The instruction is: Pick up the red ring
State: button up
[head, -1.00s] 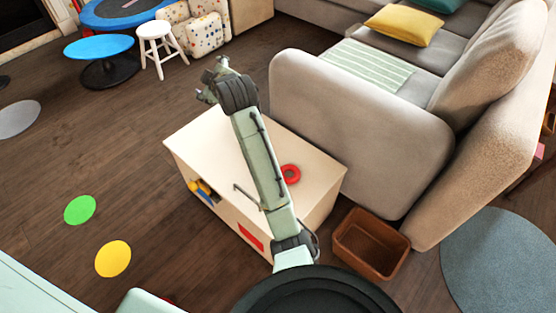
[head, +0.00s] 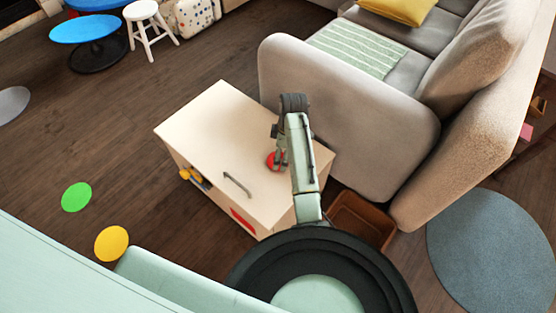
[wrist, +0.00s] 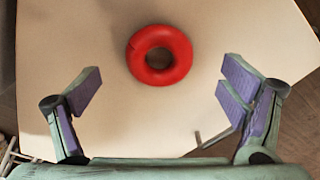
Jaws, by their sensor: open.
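The red ring (wrist: 179,71) lies flat on the pale top of a low cabinet (head: 216,118). In the wrist view it sits in the upper middle, ahead of and between my fingertips, with a gap on both sides. My gripper (wrist: 159,88) is open and empty, its purple-padded fingers spread wide. In the head view the ring (head: 272,161) is partly hidden behind my gripper (head: 280,160), which points down over it. How high the fingertips are above the cabinet top is hard to tell.
A grey handle (head: 237,184) lies on the cabinet top near its front edge, also visible in the wrist view (wrist: 213,138). A beige sofa (head: 350,125) stands close behind the cabinet. A brown bin (head: 362,217) is at its right. The cabinet top's left part is clear.

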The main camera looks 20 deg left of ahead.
jog(key=f, duration=0.2)
jog(key=a+f, duration=0.1)
jog(key=f, duration=0.1)
jog(key=shift+f+p, duration=0.2)
jog(key=shift+p, duration=0.15)
jog(key=c, duration=1.1)
